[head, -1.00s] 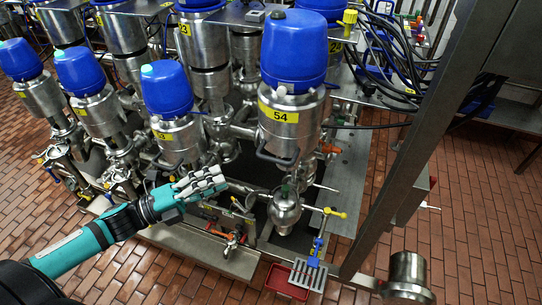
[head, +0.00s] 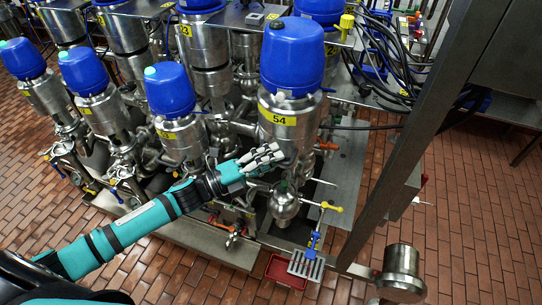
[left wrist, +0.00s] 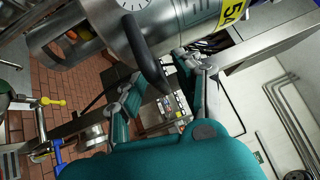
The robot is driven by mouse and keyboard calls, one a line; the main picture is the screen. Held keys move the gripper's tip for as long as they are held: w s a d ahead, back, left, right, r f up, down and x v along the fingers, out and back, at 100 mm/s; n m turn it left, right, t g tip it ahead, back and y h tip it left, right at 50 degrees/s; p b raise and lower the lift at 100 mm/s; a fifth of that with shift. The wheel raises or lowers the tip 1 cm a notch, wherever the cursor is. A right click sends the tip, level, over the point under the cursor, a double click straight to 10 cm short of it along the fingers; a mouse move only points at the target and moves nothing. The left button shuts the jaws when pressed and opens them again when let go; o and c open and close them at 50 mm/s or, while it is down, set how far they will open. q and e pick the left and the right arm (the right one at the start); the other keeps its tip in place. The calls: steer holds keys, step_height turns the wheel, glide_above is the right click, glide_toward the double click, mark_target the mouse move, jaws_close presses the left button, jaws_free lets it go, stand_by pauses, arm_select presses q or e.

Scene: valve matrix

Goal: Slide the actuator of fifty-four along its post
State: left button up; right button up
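The actuator of fifty-four is a steel cylinder (head: 290,117) with a blue cap (head: 292,55) and a yellow label marked 54 (head: 278,116). It stands upright right of centre in the head view. In the left wrist view, its steel body (left wrist: 175,25), part of the yellow label (left wrist: 232,12) and a dark curved handle (left wrist: 146,52) show close up. My left gripper (head: 272,157) is at the actuator's lower front, over the handle's place. Its fingers are spread, with the handle's bar between or just before them; contact is unclear. My right gripper is not in view.
Blue-capped neighbouring valves (head: 170,90) stand close on the left. A steel bulb fitting (head: 284,205) sits below the actuator, and a yellow-handled lever (head: 332,207) is beside it. A grey upright frame post (head: 410,140) stands to the right. Open brick floor (head: 480,220) lies beyond.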

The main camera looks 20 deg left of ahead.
arm_select(q)
jaws_close()
steer(key=shift+f, duration=0.1)
stand_by(0.3)
